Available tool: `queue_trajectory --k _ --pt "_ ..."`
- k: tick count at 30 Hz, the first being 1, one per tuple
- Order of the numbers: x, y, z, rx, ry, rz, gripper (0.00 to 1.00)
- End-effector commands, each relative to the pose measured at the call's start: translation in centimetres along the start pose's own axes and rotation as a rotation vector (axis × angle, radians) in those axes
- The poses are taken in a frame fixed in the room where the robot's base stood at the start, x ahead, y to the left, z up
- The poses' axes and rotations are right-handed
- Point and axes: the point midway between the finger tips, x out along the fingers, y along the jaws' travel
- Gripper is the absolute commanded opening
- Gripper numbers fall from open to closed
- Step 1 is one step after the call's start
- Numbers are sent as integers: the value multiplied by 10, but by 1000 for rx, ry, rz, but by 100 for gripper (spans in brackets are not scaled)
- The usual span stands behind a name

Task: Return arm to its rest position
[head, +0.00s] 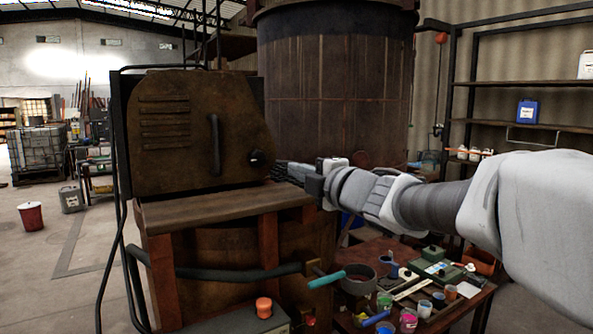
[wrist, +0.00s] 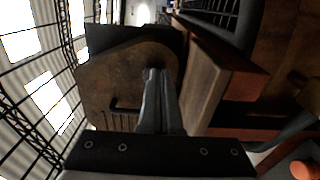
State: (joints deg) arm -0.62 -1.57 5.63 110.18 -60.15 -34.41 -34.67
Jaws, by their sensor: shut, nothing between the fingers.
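My arm reaches in from the right in the head view, and my gripper (head: 305,172) is at its far end, by the right edge of a rusty metal cabinet (head: 190,125). In the wrist view my gripper (wrist: 153,72) has its fingers together, with nothing held. The cabinet face with its slots and handle shows behind the fingers in the wrist view (wrist: 120,75). A dark round knob (head: 257,158) sits on the cabinet's lower right, left of the gripper. I cannot tell whether the fingers touch the cabinet.
A wooden ledge (head: 210,206) runs below the cabinet face. A large dark vat (head: 335,85) stands behind. A low table (head: 462,312) with cups and tools lies below my arm. Shelves (head: 530,123) stand at the right. Open floor with a red bucket (head: 31,216) is at the left.

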Motion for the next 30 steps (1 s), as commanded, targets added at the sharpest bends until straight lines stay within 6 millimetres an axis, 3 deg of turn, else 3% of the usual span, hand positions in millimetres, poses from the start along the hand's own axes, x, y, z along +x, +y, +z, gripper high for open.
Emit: queue_trajectory --k 6,12,17,20,24,27,30 --pt "-34 0 0 -1 -2 1 0" --pt "-48 0 1 9 -13 0 0" --pt "-68 0 23 125 -155 -7 0" --pt "-96 -9 47 282 -326 -17 0" --pt "-150 -39 71 557 -578 -44 0" --pt "-191 -70 76 764 -743 -73 0" --pt "-233 -106 68 977 -895 -114 0"
